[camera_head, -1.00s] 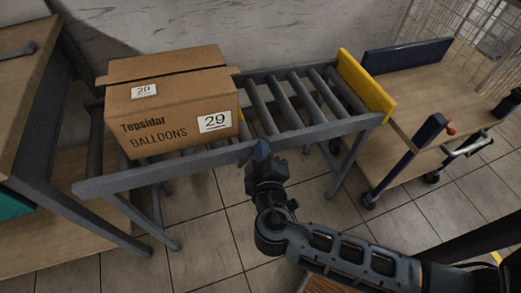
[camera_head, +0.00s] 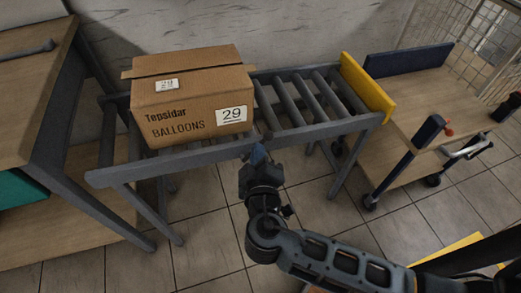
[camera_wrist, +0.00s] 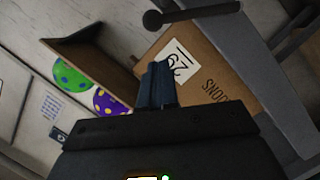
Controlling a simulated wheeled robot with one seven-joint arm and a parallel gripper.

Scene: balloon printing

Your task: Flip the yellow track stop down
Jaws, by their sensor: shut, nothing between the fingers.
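A yellow plate (camera_head: 367,88) stands upright across the right end of the roller track (camera_head: 305,128). No smaller yellow stop shows beside the carton now. A brown balloon carton (camera_head: 190,105) labelled 29 rests on the track's left and middle part. My gripper (camera_head: 258,152) is at the track's front rail, just below the carton's front right corner. Its fingers (camera_wrist: 159,84) are together and hold nothing. In the wrist view they overlap the carton's labelled face (camera_wrist: 215,85), and contact cannot be told. A dark round-ended bar (camera_wrist: 190,13) lies beyond the fingertips.
A wooden table (camera_head: 30,105) stands at the left. A wooden cart (camera_head: 430,90) with a dark blue board stands past the yellow plate. The right rollers are empty. The wrist view also shows green (camera_wrist: 68,76) and purple (camera_wrist: 108,101) spotted balloon shapes.

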